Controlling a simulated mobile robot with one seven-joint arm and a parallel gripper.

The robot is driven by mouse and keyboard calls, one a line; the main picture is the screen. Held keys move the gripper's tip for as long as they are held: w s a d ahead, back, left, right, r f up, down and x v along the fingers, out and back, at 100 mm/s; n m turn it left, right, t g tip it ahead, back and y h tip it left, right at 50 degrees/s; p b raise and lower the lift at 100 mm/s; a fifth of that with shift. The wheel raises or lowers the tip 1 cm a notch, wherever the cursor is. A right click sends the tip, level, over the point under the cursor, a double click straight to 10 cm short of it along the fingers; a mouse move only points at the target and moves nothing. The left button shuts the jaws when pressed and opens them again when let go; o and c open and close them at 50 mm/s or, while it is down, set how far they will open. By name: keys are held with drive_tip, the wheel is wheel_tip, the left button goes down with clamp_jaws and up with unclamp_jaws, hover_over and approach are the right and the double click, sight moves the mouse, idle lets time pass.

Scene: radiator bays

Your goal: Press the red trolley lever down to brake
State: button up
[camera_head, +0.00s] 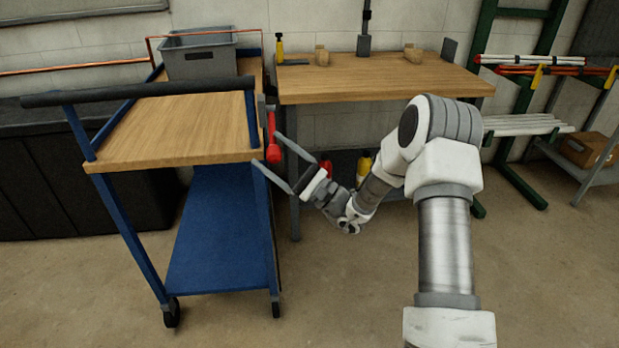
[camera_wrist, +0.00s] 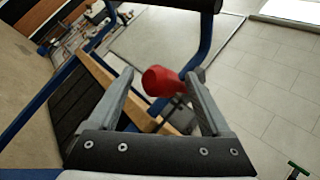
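The red lever (camera_head: 272,140) hangs on the right side of the blue trolley (camera_head: 222,228), near the handle post, with its round red knob at the lower end. My gripper (camera_head: 267,150) is open at the trolley's right side, its two fingers spread around the area of the knob. In the wrist view the red knob (camera_wrist: 163,81) shows between my open fingers (camera_wrist: 160,80), nearer the right finger. Whether that finger touches it I cannot tell. The lever's shaft is mostly hidden behind the knob and finger in that view.
The trolley has a wooden top, a black push handle (camera_head: 140,92) and a grey bin (camera_head: 198,55). A wooden workbench (camera_head: 375,80) stands close behind my gripper. A green rack (camera_head: 515,100) holds pipes at the right. The floor in front is clear.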

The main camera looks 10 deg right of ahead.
drive_tip(key=p+v, duration=0.2)
drive_tip(key=v, duration=1.2)
drive_tip(key=shift+d+f, duration=0.2)
drive_tip(key=shift+d, duration=0.1)
drive_tip(key=shift+s, duration=0.1)
drive_tip(key=s+a+r+n+g+h, duration=0.3)
drive_tip(key=s+a+r+n+g, duration=0.65)
drive_tip(key=g, duration=0.55)
drive_tip(key=s+d+n+h, duration=0.2)
drive_tip(key=s+n+h, duration=0.3)
drive_tip(key=s+h, duration=0.75)
drive_tip(key=s+d+r+n+t+h, duration=0.1)
drive_tip(key=s+d+r+t+h, duration=0.4)
drive_tip(key=d+r+t, duration=0.15)
wheel_tip(320, 180, up, 24)
drive_tip(key=d+p, duration=0.1)
drive_tip(key=p, duration=2.4)
drive_tip(key=shift+w+r+t, duration=0.15)
drive_tip(key=shift+w+t, duration=0.05)
drive_tip(key=shift+t, duration=0.25)
